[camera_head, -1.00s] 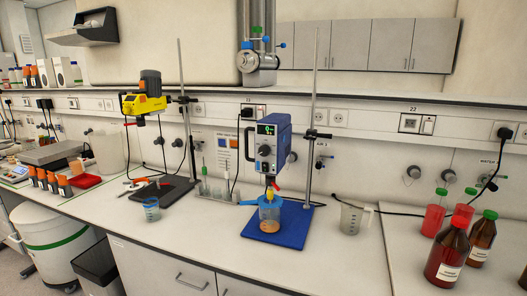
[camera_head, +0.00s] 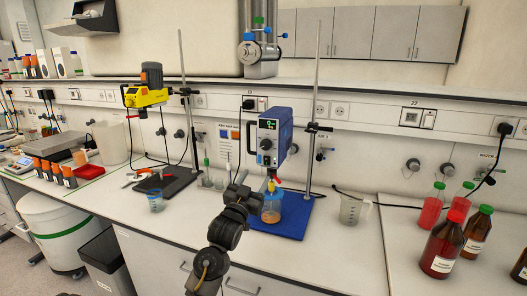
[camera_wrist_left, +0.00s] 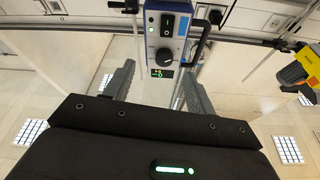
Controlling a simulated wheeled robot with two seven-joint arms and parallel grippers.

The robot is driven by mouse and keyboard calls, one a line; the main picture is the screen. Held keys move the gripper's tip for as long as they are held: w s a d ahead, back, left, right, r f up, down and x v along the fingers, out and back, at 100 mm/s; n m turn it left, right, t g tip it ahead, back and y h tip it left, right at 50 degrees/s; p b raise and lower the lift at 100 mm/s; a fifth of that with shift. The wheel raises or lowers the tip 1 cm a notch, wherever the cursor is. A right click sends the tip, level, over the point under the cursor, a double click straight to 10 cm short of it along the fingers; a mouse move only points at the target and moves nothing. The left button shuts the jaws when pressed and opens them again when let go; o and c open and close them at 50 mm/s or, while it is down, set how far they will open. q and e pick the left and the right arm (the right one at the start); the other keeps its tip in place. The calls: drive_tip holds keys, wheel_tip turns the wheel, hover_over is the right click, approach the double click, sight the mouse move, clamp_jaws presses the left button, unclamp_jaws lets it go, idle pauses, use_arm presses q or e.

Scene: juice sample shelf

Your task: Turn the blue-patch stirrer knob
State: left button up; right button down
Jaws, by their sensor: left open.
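My right gripper is not in view.
A beaker with orange liquid (camera_head: 271,212) stands under the stirrer. A yellow stirrer (camera_head: 146,95) on its own stand is to the left. A clear jug (camera_head: 352,211) and brown bottles (camera_head: 443,246) are to the right. The front bench between jug and bottles is fairly clear.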

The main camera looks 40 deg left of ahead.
sight(265, 147)
use_arm(q)
drive_tip(key=shift+t+y, duration=0.3)
drive_tip(key=shift+t, duration=0.1)
drive_tip(key=w+a+r+p, duration=0.1)
drive_tip(key=w+r, duration=0.1)
drive_tip(key=w+a+r+p, duration=0.1)
drive_tip(key=w+r, duration=0.1)
drive_tip(key=w, duration=0.1)
drive_tip(key=w+a+r+p, duration=0.1)
drive_tip(key=w+r+p, duration=0.1)
drive_tip(key=shift+w+a+r, duration=0.15)
drive_tip(key=shift+w, duration=0.15)
drive_tip(key=shift+x, duration=0.9)
drive_tip(key=c, duration=1)
drive_tip(key=shift+m, duration=0.3)
